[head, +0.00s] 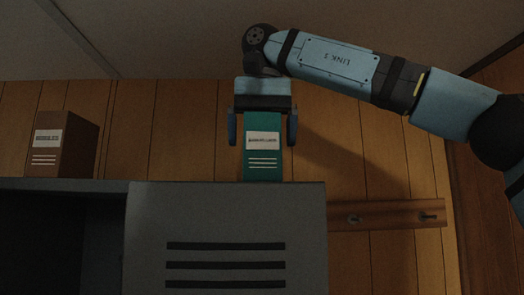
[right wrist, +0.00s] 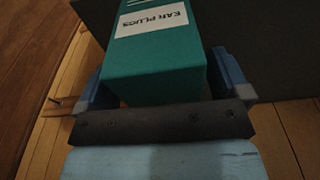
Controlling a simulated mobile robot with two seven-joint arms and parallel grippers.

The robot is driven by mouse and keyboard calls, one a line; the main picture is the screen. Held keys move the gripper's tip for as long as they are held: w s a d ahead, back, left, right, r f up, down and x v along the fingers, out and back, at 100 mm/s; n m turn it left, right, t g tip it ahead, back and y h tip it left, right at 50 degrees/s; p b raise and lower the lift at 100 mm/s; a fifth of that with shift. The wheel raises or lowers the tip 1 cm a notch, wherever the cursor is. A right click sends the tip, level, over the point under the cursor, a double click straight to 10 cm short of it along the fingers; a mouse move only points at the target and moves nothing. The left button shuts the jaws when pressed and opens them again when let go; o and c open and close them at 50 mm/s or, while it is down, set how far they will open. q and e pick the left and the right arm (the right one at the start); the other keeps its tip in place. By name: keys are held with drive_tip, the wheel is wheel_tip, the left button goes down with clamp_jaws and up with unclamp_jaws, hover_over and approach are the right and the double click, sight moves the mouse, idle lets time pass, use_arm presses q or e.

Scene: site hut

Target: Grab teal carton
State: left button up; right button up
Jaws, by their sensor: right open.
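The teal carton (head: 262,168) stands upright on top of the grey locker in the head view, with a white label on its front. In the right wrist view the teal carton (right wrist: 155,65) fills the middle and its label reads "EAR PLUGS". My right gripper (head: 263,140) is above the carton, pointing down, with one finger on each side of it. The fingers are open, and a gap shows between each finger and the carton in the head view. In the right wrist view my right gripper (right wrist: 168,90) straddles the carton. My left gripper is not in view.
The grey locker (head: 225,220) has slots in its door; a dark opening is at its left. A brown carton (head: 62,145) stands on top at the left, well apart from the teal one. A wooden rail with pegs (head: 388,214) is on the wall at the right.

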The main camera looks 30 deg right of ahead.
drive_tip(key=shift+w+d+f, duration=0.1)
drive_tip(key=shift+w+f, duration=0.15)
drive_tip(key=shift+f, duration=0.2)
drive_tip(key=shift+a, duration=0.25)
drive_tip(key=shift+s, duration=0.15)
drive_tip(key=shift+d+f, duration=0.15)
drive_tip(key=c, duration=1.1)
